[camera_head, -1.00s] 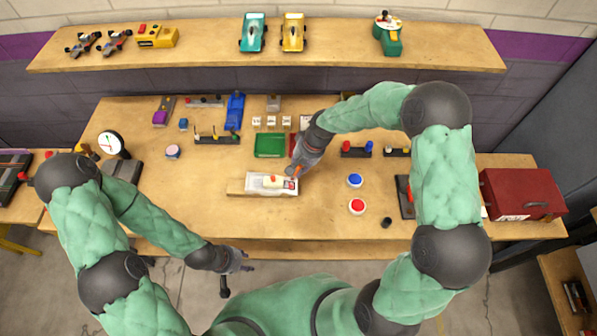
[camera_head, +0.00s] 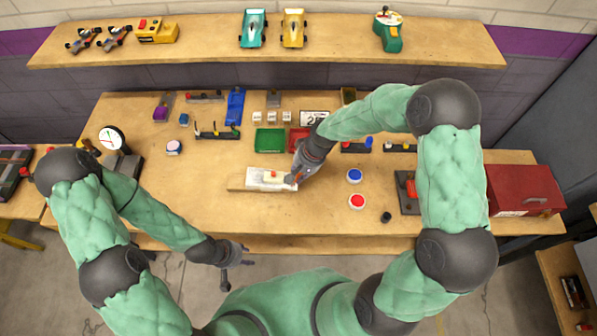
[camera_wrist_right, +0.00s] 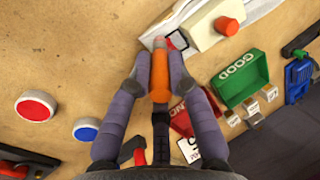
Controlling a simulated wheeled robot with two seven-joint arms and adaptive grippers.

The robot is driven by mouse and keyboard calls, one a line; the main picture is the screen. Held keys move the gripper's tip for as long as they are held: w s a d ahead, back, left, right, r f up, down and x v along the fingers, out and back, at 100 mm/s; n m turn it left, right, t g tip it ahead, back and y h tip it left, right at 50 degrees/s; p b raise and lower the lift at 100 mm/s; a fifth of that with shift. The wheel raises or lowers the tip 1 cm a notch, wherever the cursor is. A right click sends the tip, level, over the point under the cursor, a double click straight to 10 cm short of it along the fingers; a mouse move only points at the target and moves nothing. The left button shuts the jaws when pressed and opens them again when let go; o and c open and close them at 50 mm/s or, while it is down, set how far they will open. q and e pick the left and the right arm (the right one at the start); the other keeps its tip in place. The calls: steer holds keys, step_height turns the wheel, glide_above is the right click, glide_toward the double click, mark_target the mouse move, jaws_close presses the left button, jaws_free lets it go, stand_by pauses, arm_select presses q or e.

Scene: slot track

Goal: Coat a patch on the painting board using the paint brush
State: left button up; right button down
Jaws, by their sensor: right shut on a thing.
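The white painting board (camera_head: 254,184) lies on the workbench in the head view. In the right wrist view it shows as a pale sheet (camera_wrist_right: 180,17) with a black-edged patch (camera_wrist_right: 178,40) partly red. My right gripper (camera_wrist_right: 159,68) is shut on an orange-handled paint brush (camera_wrist_right: 159,86). The brush tip is at or just above the patch; contact cannot be told. In the head view my right gripper (camera_head: 294,177) covers the board's right end. My left gripper (camera_head: 249,254) is open and empty in front of the bench edge.
A cream block with a red knob (camera_head: 270,175) sits at the board. A green GOOD tray (camera_head: 269,139) and a red tray (camera_head: 298,137) stand behind it. Blue (camera_head: 355,175) and red (camera_head: 357,201) buttons are to the right.

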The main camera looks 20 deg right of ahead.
steer(key=shift+r, duration=0.1)
steer(key=shift+p+v, duration=2.1)
steer(key=shift+v, duration=0.85)
steer(key=p+v, duration=0.2)
steer(key=v, duration=0.1)
steer(key=shift+b+x, duration=2.4)
steer(key=shift+x, duration=1.15)
steer(key=shift+b+x, duration=0.65)
steer(key=shift+x, duration=0.35)
steer(key=shift+w+d, duration=0.1)
